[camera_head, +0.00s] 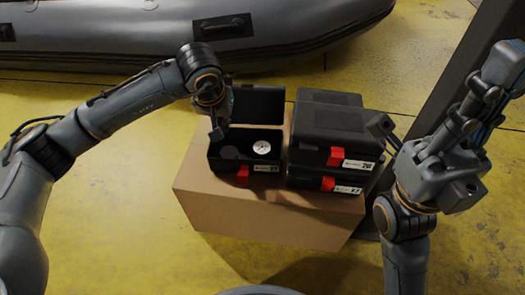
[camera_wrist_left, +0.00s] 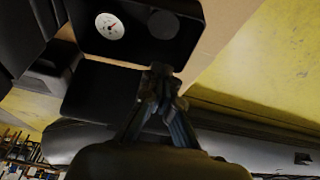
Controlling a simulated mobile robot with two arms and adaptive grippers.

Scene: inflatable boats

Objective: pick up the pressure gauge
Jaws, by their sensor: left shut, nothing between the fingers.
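The pressure gauge (camera_head: 262,147) has a round white dial and lies face up in an open black case (camera_head: 216,163) with a red latch. In the left wrist view the gauge (camera_wrist_left: 110,26) shows near the top, left of a dark round shape in the case. My left gripper (camera_head: 218,131) is over the left back part of the case, to the left of the gauge and apart from it. Its fingertips (camera_wrist_left: 160,75) are together and empty, near the case edge in the wrist view. My right gripper (camera_head: 493,85) is raised at the far right, away from the case; its finger opening is unclear.
The case stands on a cardboard box (camera_head: 265,210). Two closed black cases (camera_head: 330,128) are stacked right beside it. The open lid (camera_head: 258,104) stands up behind the gauge. A grey inflatable boat (camera_head: 120,45) lies behind on the yellow floor (camera_head: 425,35). A dark post (camera_head: 450,80) stands right.

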